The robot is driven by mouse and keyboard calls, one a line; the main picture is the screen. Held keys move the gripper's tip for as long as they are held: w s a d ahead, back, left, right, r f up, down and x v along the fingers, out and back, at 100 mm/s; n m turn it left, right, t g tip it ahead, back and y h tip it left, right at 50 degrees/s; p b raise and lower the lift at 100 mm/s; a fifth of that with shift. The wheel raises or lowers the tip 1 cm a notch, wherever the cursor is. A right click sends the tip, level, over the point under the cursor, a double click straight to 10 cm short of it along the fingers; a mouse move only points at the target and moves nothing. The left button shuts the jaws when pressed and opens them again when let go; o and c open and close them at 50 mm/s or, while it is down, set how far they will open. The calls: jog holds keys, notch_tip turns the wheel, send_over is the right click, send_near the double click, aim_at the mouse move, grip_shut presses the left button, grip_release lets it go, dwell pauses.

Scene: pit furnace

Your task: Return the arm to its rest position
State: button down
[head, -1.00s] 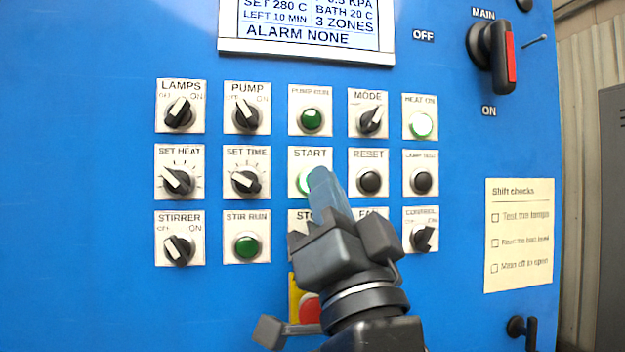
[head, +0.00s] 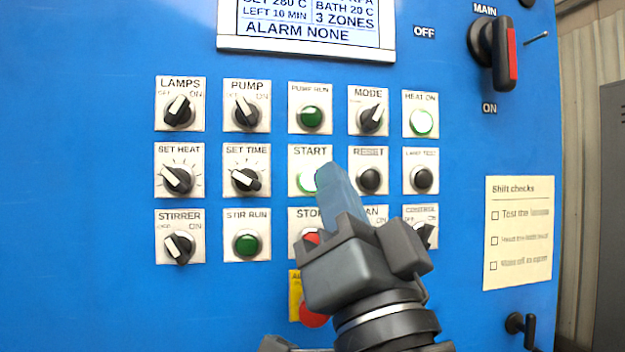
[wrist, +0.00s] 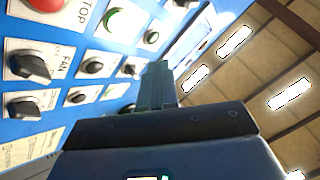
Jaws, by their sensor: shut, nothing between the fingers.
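My gripper (head: 326,174) is shut and empty in front of the blue control panel, with its blue-grey fingers pointing up toward the START button. In the wrist view my gripper (wrist: 156,70) also shows with its fingers together. The START button (head: 305,181) is lit pale green and partly covered by the fingertips; I cannot tell for sure whether they touch it. The HEAT ON lamp (head: 421,122) is lit bright green. My gripper body hides parts of the STOP, FAN and CONTROL plates.
The blue panel (head: 100,300) carries several knobs and buttons close around my gripper. A red button on a yellow plate (head: 295,290) sits just below it. The MAIN switch (head: 495,52) sticks out at upper right. A paper checklist (head: 518,232) is at right. The panel's left side is bare.

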jog(key=shift+f, duration=0.1)
jog(key=s+d+f+n+g+h, duration=0.1)
jog(key=s+d+f+g+h, duration=0.15)
jog(key=d+f, duration=0.45)
jog(key=s+d+f+n+g+h, duration=0.1)
jog(key=s+d+f, duration=0.25)
jog(key=f, duration=0.85)
jog(key=s+d+f+n+g+h, duration=0.1)
jog(key=s+d+f+n, duration=0.2)
jog(key=f, duration=0.6)
jog(key=s+d+f+g+h, duration=0.2)
jog(key=s+f, duration=0.2)
jog(key=s, duration=0.4)
jog(key=s+d+f+m+g+h, duration=0.1)
jog(key=s+d+f+g, duration=0.1)
jog(key=s, duration=0.7)
jog(key=s+d+f+m+g+h, duration=0.1)
jog(key=s+d+f, duration=0.3)
jog(key=s, duration=0.5)
jog(key=shift+s+d+f+g+h, duration=0.25)
jog(key=shift+f+g+h, duration=0.2)
jog(key=shift+f+h, duration=0.45)
